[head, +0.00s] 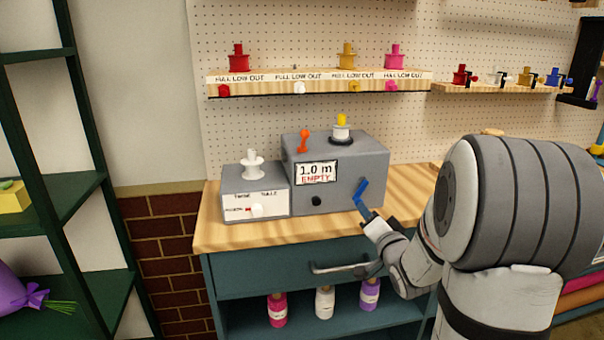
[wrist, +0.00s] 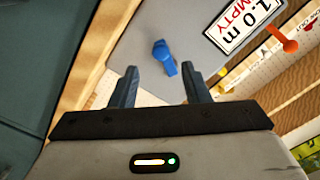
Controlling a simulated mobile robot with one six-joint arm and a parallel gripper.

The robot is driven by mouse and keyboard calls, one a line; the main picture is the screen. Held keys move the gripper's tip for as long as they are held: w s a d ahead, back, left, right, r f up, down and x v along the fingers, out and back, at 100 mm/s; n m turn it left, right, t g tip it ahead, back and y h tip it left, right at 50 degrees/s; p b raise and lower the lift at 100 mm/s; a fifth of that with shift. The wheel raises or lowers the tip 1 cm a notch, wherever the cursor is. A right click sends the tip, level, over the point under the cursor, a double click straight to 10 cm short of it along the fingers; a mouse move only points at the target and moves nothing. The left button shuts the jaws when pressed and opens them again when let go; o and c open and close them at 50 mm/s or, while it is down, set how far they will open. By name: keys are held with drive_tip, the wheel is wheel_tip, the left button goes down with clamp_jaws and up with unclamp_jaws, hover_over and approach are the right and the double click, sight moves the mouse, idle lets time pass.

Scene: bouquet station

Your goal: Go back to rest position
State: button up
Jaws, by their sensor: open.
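My gripper (wrist: 158,82) shows in the wrist view with its two dark fingers spread apart and nothing between them. A blue crank handle (wrist: 164,57) on the grey machine lies just beyond the fingertips, apart from them. In the head view the blue crank (head: 361,195) is on the right of the machine's front face, with the end of my arm close to it. The grey machine (head: 345,165) carries a label (head: 317,173) reading "1.0 m EMPTY", an orange lever and a spool with a yellow top (head: 341,128).
A smaller grey box (head: 253,190) with a white spool stands left of the machine on the wooden bench (head: 225,235). A drawer handle (head: 342,268) is below. A shelf with red, yellow and pink spools (head: 320,84) is above. Green shelving (head: 50,150) stands at far left.

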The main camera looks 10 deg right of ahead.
drive_tip(key=s+a+r+n+g+p, duration=0.2)
drive_tip(key=s+a+n+g+p, duration=0.1)
drive_tip(key=s, duration=0.6)
drive_tip(key=s+a+r+n+g+p, duration=0.2)
drive_tip(key=s+a+n+g+p, duration=0.1)
drive_tip(key=s+g, duration=0.4)
drive_tip(key=s+a+r+n+g+p, duration=0.2)
drive_tip(key=s+a+g+p, duration=0.3)
drive_tip(key=s, duration=0.7)
drive_tip(key=shift+a+r+n+h, duration=0.2)
drive_tip(key=shift+a+n+h, duration=0.1)
drive_tip(key=shift+a+n, duration=0.45)
